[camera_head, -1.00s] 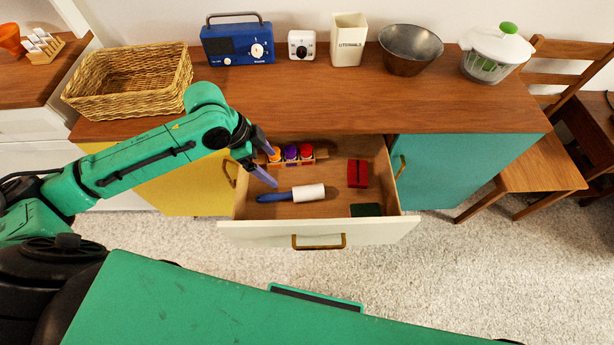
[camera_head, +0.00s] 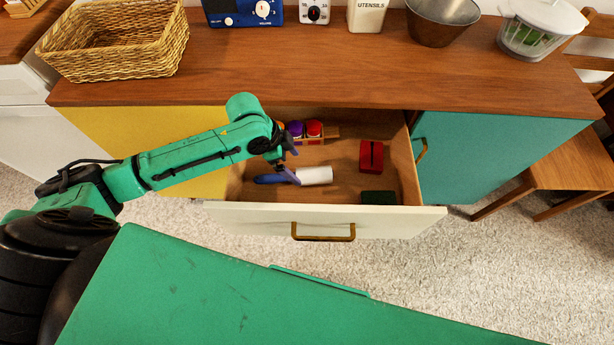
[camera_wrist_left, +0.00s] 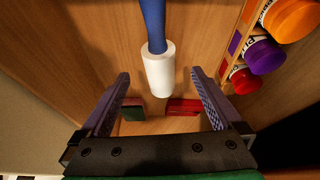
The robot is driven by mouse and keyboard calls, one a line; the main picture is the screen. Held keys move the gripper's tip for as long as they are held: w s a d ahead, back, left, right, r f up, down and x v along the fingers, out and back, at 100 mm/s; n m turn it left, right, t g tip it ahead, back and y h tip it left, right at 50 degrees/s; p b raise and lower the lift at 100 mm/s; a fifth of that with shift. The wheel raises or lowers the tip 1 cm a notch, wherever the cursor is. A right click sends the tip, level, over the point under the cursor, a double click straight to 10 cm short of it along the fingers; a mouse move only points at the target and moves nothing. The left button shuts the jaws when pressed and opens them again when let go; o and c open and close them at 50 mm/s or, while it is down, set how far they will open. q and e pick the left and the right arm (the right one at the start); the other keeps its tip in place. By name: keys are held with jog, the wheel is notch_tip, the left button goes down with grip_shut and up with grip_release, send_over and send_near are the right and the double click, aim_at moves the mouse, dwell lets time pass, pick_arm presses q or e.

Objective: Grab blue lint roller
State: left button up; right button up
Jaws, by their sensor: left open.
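The lint roller lies in the open drawer, with its blue handle (camera_head: 270,179) to the left and its white roll (camera_head: 316,175) to the right. The wrist view shows its handle (camera_wrist_left: 153,22) at the top and its white roll (camera_wrist_left: 160,72) below. My left gripper (camera_head: 296,166) is open and empty at the drawer, over the roller where handle and roll meet. In the wrist view its two spread fingers (camera_wrist_left: 159,80) stand either side of the roll's line, apart from it. A finger hides part of the roller in the head view. My right gripper is not in view.
The drawer (camera_head: 255,218) also holds a rack of bottles with orange, purple and red caps (camera_head: 314,129), a red box (camera_head: 372,156) and a dark green block (camera_head: 378,198). The wooden countertop (camera_head: 300,75) overhangs the drawer's back. A wicker basket (camera_head: 115,42) stands on it.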

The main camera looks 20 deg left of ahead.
aim_at(300, 172)
pick_arm(q)
jog(key=x, duration=0.6)
jog(key=shift+f+b, duration=0.1)
jog(key=shift+b, duration=0.25)
jog(key=c, duration=1.5)
jog(key=shift+c, duration=0.2)
